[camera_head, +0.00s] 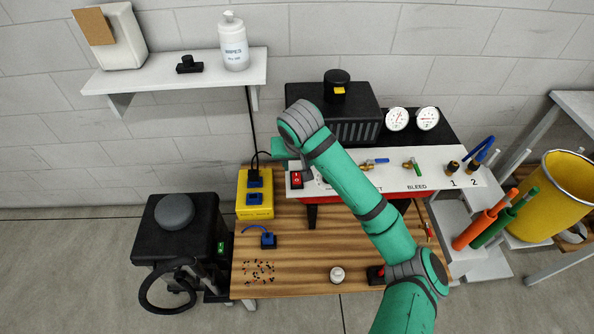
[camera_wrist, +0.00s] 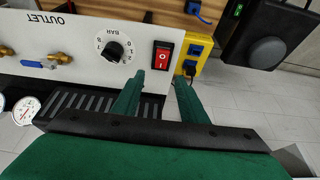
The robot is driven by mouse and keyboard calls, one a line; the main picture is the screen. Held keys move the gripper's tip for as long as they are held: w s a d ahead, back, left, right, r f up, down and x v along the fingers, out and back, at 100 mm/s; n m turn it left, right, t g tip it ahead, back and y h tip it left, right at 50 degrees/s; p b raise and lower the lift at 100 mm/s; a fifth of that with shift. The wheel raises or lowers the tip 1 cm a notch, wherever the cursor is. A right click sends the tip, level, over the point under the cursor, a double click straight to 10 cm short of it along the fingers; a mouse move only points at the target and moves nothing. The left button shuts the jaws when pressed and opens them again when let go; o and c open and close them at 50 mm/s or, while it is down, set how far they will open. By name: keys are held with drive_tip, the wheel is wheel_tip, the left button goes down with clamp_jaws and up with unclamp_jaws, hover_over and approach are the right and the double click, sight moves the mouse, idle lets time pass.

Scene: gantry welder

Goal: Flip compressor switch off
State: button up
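The compressor's white panel (camera_head: 440,178) stands at the back of the bench. A red rocker switch (camera_head: 297,180) in a black frame is at its left end. The wrist view is turned over and shows the switch (camera_wrist: 163,55) beside a round black knob (camera_wrist: 114,50). I cannot tell which half of the rocker is pressed. My gripper (camera_wrist: 159,77) has its two green fingers apart with nothing between them. In that view the tips lie just below the switch, one on each side; contact is not clear. In the head view my arm mostly hides the gripper.
A yellow power box (camera_head: 256,207) with blue plugs stands close left of the switch, with a black cable rising behind it. Brass valves (camera_head: 370,165) and gauges (camera_head: 397,119) are to the right. A shelf (camera_head: 180,73) is above left. The bench front (camera_head: 300,275) is partly clear.

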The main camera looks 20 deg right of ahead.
sight(297, 174)
drive_tip(key=x, duration=0.6)
drive_tip(key=shift+w+f, duration=0.15)
drive_tip(key=shift+w, duration=0.15)
drive_tip(key=shift+w+a+f, duration=0.1)
drive_tip(key=shift+w+f, duration=0.05)
drive_tip(key=shift+f, duration=0.25)
drive_tip(key=shift+d, duration=0.3)
clamp_jaws()
